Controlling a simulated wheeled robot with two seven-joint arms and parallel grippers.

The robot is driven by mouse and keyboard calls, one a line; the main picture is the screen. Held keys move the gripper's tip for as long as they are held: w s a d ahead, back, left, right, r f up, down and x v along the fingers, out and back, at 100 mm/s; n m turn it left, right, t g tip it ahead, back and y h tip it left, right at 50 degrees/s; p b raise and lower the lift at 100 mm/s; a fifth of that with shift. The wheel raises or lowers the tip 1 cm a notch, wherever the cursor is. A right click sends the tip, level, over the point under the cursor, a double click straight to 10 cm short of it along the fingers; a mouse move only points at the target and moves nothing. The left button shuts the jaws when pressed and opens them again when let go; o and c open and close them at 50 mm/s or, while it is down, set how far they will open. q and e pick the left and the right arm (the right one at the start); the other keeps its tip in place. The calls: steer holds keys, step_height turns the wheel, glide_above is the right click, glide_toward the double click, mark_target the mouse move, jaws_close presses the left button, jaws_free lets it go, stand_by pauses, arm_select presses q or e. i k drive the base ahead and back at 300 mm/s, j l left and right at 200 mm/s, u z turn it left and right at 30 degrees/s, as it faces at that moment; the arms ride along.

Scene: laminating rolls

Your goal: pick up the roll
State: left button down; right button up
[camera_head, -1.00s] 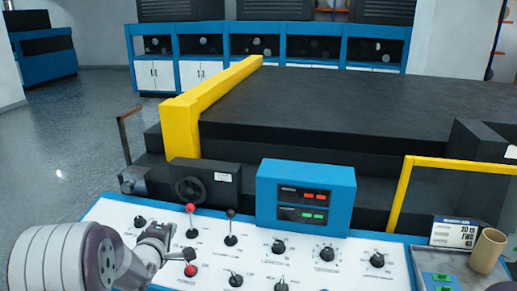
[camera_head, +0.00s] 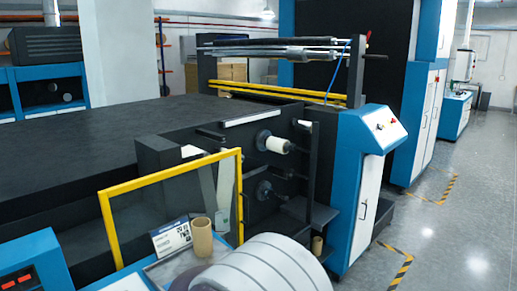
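A short brown cardboard roll (camera_head: 202,237) stands upright on the blue-edged panel at the lower middle, beside a small printed card (camera_head: 171,238). Another small tan roll (camera_head: 317,246) stands lower, near the machine's end. A white roll (camera_head: 278,144) sits on a spindle on the machine's side. I cannot tell which of these the task means. The white banded link of my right arm fills the bottom middle, just right of and in front of the cardboard roll. Neither gripper's fingers show in this view.
A yellow guard frame (camera_head: 107,219) stands behind the card and cardboard roll. The dark machine bed (camera_head: 90,125) spans the left. A blue control cabinet (camera_head: 357,200) stands right of the spindles. Open grey floor (camera_head: 465,225) with striped markings lies at the right.

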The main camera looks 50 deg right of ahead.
mark_target(276, 144)
steer(key=z, duration=1.8)
steer(key=i+l, duration=1)
steer(key=l, duration=0.25)
steer(key=i+l, duration=0.6)
steer(key=i, duration=0.2)
steer(key=i+l, duration=0.6)
steer(key=i, duration=0.15)
